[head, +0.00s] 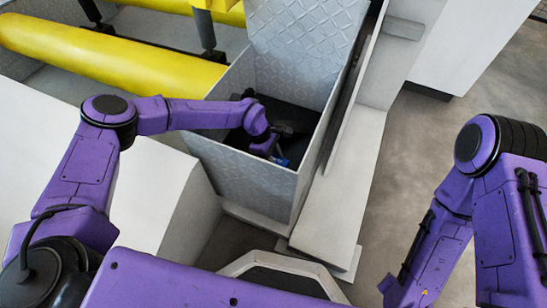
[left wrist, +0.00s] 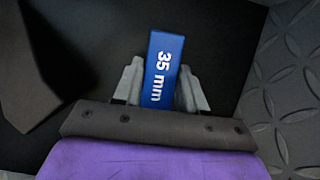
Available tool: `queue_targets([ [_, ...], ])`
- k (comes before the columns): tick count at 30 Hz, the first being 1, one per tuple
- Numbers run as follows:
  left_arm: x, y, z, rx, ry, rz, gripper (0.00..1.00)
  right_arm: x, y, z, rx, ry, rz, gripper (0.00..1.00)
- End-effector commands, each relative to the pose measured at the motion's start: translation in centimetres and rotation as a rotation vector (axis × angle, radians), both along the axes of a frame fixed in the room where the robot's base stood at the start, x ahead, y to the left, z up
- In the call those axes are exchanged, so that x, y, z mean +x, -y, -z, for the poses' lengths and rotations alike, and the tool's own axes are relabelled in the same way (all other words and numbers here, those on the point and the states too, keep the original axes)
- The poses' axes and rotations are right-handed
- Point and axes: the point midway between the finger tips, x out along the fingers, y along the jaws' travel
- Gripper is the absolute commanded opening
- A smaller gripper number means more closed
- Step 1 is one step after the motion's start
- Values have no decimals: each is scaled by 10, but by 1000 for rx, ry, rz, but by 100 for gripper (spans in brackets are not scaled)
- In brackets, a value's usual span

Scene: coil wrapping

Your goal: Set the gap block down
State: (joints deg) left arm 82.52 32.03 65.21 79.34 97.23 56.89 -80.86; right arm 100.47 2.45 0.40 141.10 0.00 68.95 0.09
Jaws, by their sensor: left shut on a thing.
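The gap block is blue with "35 mm" in white letters. In the left wrist view the gap block (left wrist: 162,62) sits between the two grey fingers of my left gripper (left wrist: 158,88), which is shut on it. In the head view my left gripper (head: 277,150) reaches down inside an open metal box (head: 240,170), with the blue gap block (head: 281,161) just showing at its tip. Behind the block is a dark surface; I cannot tell whether the block touches it. My right arm shows at the right, but its gripper is out of view.
The box has a patterned raised lid (head: 300,45) at the back and diamond-textured walls close around the left gripper. Yellow rollers (head: 110,55) lie at the upper left. A pale ledge (head: 345,200) runs along the box's right side, with open grey floor (head: 410,150) beyond.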

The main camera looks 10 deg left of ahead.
Motion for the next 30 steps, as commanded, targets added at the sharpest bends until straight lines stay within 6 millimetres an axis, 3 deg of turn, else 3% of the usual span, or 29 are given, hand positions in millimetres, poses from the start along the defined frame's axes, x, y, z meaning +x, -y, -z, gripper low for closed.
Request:
queue_targets([
  [1,0,0,2,0,0,0,48,0,0,2,1,-1,0,43],
  [3,0,0,1,0,0,0,67,0,0,1,1,-1,0,43],
  [14,1,-1,-8,0,1,0,67,0,0,-6,0,0,0,43],
  [24,7,-33,-86,0,2,-2,67,3,2,-36,-4,4,-3,43],
  [30,9,-44,-111,0,1,0,67,3,2,-43,-6,5,-4,43],
])
